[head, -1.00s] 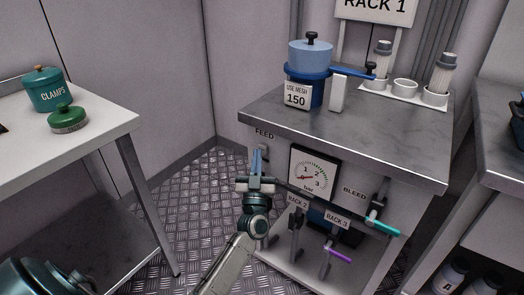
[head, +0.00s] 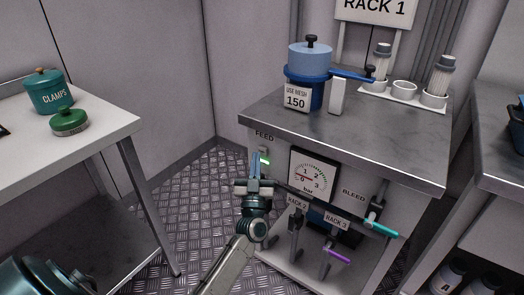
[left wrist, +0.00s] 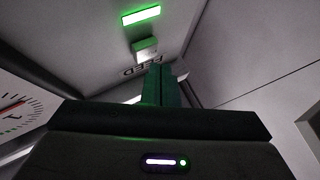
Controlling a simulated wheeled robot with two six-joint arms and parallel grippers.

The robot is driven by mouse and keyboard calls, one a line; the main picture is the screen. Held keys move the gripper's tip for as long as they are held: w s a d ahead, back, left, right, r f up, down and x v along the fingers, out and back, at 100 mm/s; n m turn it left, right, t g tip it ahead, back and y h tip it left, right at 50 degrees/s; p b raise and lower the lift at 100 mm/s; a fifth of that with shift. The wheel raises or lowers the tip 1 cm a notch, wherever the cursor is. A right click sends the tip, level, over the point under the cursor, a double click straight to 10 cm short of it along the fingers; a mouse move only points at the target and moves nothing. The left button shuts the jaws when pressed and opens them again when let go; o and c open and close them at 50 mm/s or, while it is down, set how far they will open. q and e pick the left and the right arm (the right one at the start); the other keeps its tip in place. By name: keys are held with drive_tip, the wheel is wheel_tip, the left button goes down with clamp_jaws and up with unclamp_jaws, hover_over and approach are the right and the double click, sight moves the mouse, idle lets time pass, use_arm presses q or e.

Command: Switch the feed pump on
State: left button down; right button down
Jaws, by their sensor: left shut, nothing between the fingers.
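The feed pump's switch is on the front of the rack 1 bench, under the word FEED. In the left wrist view the pale switch block (left wrist: 146,48) sits between the FEED lettering (left wrist: 140,71) and a green lit lamp (left wrist: 141,15). In the head view the lamp (head: 265,161) glows green. My left gripper (head: 256,158) is shut and empty, its fingertips right in front of the switch. In the left wrist view its closed fingers (left wrist: 161,70) point at the switch; contact cannot be told. My right gripper is not in view.
Right of the switch are a pressure gauge (head: 313,177), a teal bleed handle (head: 381,229) and a purple-tipped rack valve handle (head: 338,256). A blue pot (head: 310,60) and filter holders stand on the bench (head: 400,150). A white table (head: 95,135) stands left, with open floor between.

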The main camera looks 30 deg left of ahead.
use_arm(q)
drive_tip(key=shift+s, duration=0.3)
drive_tip(key=s+p, duration=0.4)
drive_tip(key=s, duration=0.2)
drive_tip(key=shift+a, duration=0.25)
idle(1.3)
